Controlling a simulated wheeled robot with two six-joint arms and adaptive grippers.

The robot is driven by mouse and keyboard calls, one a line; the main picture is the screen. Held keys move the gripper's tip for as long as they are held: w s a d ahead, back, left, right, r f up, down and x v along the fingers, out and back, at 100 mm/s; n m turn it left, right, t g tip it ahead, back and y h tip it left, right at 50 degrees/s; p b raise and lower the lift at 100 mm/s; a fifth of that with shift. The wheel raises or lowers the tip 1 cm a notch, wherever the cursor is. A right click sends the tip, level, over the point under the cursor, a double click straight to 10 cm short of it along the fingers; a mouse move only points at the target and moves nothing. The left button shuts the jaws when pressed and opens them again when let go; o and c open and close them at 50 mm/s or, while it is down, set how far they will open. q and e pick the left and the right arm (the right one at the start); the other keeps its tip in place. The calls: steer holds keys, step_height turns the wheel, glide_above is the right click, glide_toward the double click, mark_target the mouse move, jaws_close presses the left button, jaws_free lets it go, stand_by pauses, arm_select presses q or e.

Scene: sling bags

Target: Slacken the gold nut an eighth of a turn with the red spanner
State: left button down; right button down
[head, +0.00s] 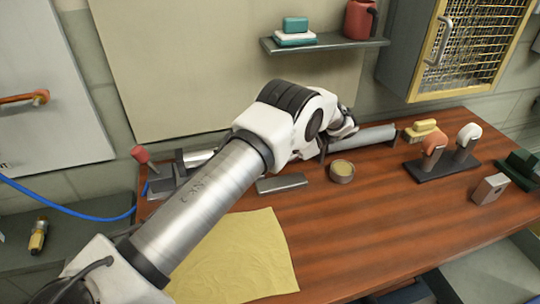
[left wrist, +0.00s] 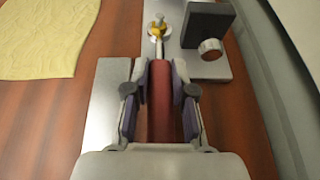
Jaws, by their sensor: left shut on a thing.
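In the left wrist view my left gripper (left wrist: 160,80) is shut on the red handle of the spanner (left wrist: 160,112). The spanner's thin silver shaft points away from me to the gold nut (left wrist: 157,29), which sits on a grey metal plate. The silver end meets the nut; I cannot tell how fully its jaw seats around it. In the head view my left arm reaches across the table's back left part and hides the gripper, spanner and nut. My right gripper is in neither view.
A dark block with a round knob (left wrist: 210,48) stands right of the nut. A grey bar (head: 282,183) and a yellow cloth (head: 240,262) lie near the arm. A round tin (head: 342,171) and a dark stand (head: 432,169) are farther right.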

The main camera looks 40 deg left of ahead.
arm_select(q)
steer(key=shift+s+d+f, duration=0.1)
steer(key=shift+r+p, duration=0.7)
steer(key=shift+r, duration=0.15)
steer(key=shift+r+p, duration=1.55)
steer(key=shift+r, duration=0.65)
